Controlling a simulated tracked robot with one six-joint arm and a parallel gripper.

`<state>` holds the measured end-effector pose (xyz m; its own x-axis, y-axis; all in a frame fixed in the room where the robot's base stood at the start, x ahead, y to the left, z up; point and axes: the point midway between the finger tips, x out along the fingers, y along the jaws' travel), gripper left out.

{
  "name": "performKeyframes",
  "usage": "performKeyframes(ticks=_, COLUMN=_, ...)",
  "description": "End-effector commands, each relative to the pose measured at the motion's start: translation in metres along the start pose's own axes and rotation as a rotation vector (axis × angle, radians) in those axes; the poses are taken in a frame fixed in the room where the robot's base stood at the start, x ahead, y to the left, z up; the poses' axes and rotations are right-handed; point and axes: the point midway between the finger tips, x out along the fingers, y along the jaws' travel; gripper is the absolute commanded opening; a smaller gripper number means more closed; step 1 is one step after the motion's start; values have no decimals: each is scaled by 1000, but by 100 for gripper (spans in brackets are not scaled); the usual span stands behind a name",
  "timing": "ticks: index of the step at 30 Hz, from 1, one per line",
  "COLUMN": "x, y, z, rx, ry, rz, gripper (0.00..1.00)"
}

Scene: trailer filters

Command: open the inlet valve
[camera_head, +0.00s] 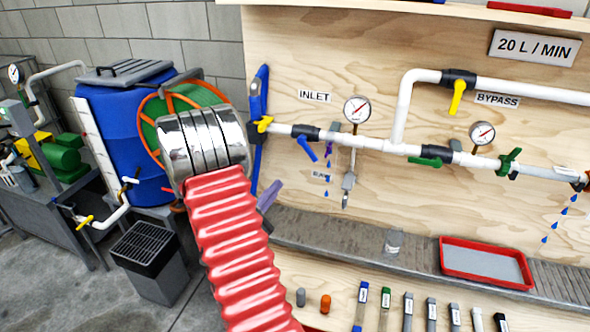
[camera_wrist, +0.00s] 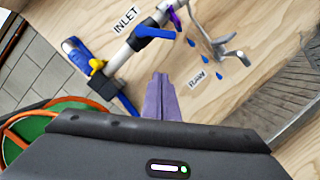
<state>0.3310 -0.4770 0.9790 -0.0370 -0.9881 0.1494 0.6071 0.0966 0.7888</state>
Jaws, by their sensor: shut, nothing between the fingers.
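The INLET label (camera_head: 314,96) is on the plywood board above a white pipe. Below it, a black valve body (camera_head: 305,132) carries a blue lever (camera_head: 307,149), which points down and right, across the pipe line. In the wrist view the blue lever (camera_wrist: 155,32) is ahead of my fingers. A yellow handle (camera_head: 263,124) is at the pipe's left end, beside a blue hose; it also shows in the wrist view (camera_wrist: 97,65). My gripper (camera_head: 269,195) is below and left of the lever, apart from it. Its purple fingers (camera_wrist: 162,82) are shut and empty.
A gauge (camera_head: 357,109) and a small hanging tap (camera_head: 348,183) are right of the lever, with blue drops (camera_head: 327,178) nearby. My red arm sleeve covers the lower left. A red tray (camera_head: 486,262) lies on the grey ledge. Board around my fingers is bare.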

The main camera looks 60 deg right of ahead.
Motion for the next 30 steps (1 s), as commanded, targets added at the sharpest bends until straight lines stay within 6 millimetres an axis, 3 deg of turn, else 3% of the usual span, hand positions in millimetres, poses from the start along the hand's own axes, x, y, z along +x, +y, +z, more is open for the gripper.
performKeyframes(ticks=8, x=23, y=-1, z=1, rx=1, ry=-3, rz=-2, gripper=0)
performKeyframes(ticks=24, x=100, y=-1, z=1, rx=1, ry=-2, rz=-2, gripper=0)
performKeyframes(ticks=30, x=105, y=0, z=23, rx=1, ry=-1, rz=-2, gripper=0)
